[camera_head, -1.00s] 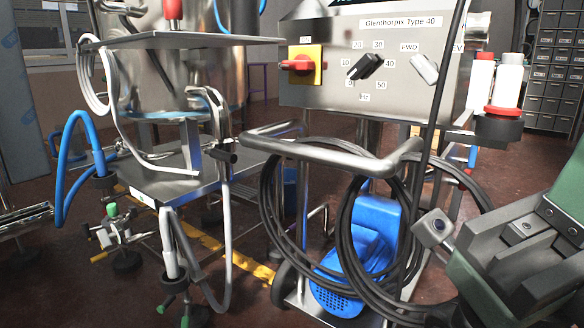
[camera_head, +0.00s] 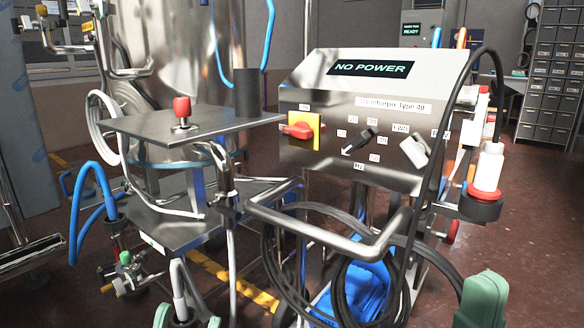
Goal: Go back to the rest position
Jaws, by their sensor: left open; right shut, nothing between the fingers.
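A steel machine (camera_head: 345,170) labelled "Glenthorpix Type 40" stands in front of me, with a red and yellow switch (camera_head: 302,130), several knobs and a display (camera_head: 368,68) reading "NO POWER". A red-capped knob (camera_head: 182,108) stands on a steel plate (camera_head: 150,130) to its left.
A bent steel handle bar (camera_head: 335,238) projects toward me, with black cables (camera_head: 345,280) hanging below. A steel tank (camera_head: 165,65) and blue hoses (camera_head: 78,205) are left. Open floor (camera_head: 530,230) lies to the right.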

